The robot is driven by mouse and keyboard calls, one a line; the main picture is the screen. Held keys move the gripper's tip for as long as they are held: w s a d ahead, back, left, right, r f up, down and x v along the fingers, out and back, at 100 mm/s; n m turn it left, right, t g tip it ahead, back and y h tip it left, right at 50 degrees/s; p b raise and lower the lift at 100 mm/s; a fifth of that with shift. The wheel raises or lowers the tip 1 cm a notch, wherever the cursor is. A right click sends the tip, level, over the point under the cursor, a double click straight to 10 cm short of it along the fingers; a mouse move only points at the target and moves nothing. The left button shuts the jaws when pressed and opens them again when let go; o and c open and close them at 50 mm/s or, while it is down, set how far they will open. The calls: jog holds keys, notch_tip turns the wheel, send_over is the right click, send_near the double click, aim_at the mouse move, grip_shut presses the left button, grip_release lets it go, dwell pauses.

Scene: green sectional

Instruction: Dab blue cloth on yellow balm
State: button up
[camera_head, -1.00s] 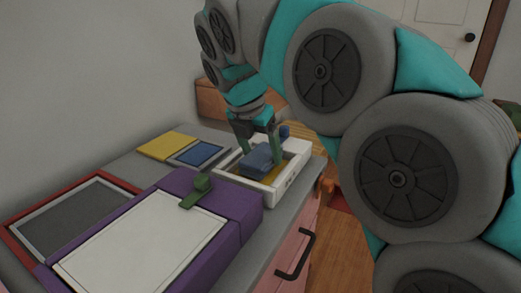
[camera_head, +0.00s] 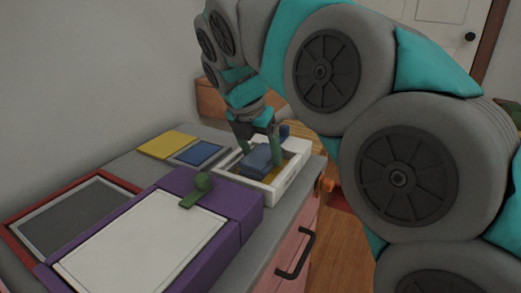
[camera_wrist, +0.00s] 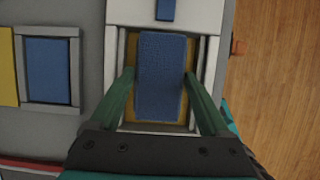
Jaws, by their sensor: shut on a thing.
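My gripper (camera_head: 261,157) is over the white box at the back right of the counter; its two green fingers are shut on a blue cloth (camera_head: 257,160). In the wrist view the blue cloth (camera_wrist: 161,78) is a long textured block between the green fingers (camera_wrist: 158,88). Yellow balm (camera_wrist: 129,112) shows as narrow strips around the cloth, inside the white box (camera_wrist: 120,14). The box (camera_head: 288,177) also shows in the head view. The cloth covers most of the balm; I cannot tell whether they touch.
A blue panel in a grey frame (camera_head: 199,153) and a yellow panel (camera_head: 166,145) lie left of the box. A purple case with a white top (camera_head: 235,205) and a red-framed dark panel (camera_head: 70,215) are nearer. A small blue piece (camera_wrist: 165,9) sits on the box's rim.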

aim_at(261, 155)
jog(key=shift+f, duration=0.35)
dwell(0.8)
jog(key=shift+r, duration=0.1)
notch_tip(261, 155, up, 3)
jog(key=p, duration=0.3)
jog(key=shift+r, duration=2)
